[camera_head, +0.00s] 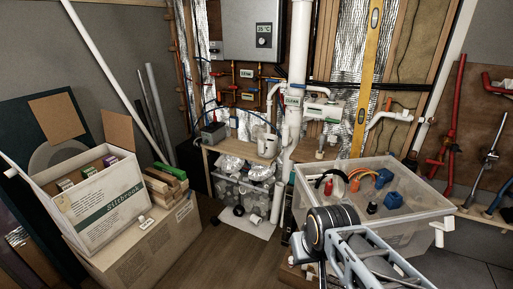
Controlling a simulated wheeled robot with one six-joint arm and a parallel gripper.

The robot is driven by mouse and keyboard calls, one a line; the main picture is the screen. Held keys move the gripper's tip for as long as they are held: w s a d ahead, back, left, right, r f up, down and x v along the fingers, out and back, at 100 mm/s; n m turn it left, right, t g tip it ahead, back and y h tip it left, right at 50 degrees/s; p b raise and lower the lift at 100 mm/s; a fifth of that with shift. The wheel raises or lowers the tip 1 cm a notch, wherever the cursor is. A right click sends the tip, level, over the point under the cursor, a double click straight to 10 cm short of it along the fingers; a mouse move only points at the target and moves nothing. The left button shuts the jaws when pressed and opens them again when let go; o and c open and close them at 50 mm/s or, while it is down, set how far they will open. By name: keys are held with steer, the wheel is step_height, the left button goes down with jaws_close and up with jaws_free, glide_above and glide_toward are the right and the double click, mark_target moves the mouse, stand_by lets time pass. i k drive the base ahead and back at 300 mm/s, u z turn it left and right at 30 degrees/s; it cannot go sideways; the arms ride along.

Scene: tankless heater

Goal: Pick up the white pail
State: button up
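A small white pail (267,146) stands on the wooden table (232,157) in the middle of the head view, just left of a white vertical pipe. It looks upright, and nothing of mine touches it. Part of my arm shows at the bottom right, well nearer to the camera than the pail. The fingers of my gripper cannot be made out in this view.
A clear plastic bin (412,217) with blue, red and orange items stands at the right, close to my arm. Cardboard boxes (150,245) fill the left. A clear tub (252,195) sits under the table. Wooden floor (225,250) is free in the middle.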

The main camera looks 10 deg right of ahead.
mark_target(267, 143)
steer(key=u, duration=0.45)
steer(key=i, duration=2.9)
steer(key=z, duration=0.8)
steer(key=i, duration=0.65)
steer(key=z, duration=0.4)
